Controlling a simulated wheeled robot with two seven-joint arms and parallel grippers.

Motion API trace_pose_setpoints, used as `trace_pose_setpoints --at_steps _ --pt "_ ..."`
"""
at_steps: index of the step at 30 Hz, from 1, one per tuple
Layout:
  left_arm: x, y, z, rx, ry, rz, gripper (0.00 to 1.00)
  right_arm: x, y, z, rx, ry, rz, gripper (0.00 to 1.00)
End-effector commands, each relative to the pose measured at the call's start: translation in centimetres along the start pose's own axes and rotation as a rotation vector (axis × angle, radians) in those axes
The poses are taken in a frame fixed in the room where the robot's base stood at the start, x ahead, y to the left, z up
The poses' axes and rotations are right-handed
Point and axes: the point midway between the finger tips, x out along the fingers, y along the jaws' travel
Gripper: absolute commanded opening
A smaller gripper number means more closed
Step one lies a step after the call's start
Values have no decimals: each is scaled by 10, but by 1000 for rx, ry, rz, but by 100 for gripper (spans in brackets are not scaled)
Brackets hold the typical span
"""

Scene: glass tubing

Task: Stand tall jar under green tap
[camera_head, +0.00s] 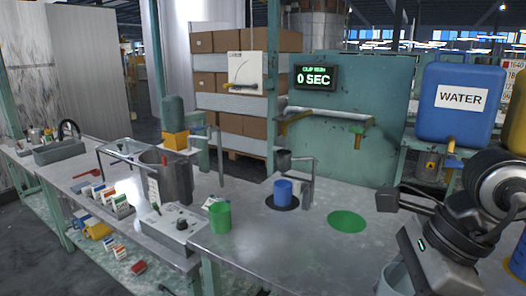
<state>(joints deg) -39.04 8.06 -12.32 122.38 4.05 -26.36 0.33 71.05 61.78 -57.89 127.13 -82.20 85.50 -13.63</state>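A pale grey, open-topped jar (396,281) shows at the bottom right edge, cut off by the frame. My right arm comes in from the right. The body of my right gripper (425,258) is just above and beside this jar. Its fingertips are hidden or out of frame, so I cannot tell whether it grips the jar. A pipe (330,112) runs along the teal panel, with a small green-tinged tap (357,129) at its right end. A flat green disc (347,221) lies bare on the table in front of it. My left gripper is not in view.
A blue cup (283,192) stands on a black disc below a dark cup-shaped fitting (283,160). A green cup (220,217) stands at the table's front edge, right of a grey control box (177,226). A blue WATER tank (455,118) stands behind, right.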

Motion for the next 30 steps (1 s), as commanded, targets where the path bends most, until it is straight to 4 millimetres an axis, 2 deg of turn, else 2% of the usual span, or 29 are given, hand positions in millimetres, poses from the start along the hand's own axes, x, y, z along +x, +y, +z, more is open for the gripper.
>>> trace_pose_setpoints --at_steps 11,18,24,30 --pt "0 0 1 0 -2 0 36 40 -21 -16 -801 3 338 13" --pt "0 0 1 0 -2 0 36 68 -33 -34 -1314 7 552 13" --pt "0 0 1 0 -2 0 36 83 -38 -46 -1575 8 658 13" --pt "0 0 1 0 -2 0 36 88 -40 -49 -1655 7 687 13"
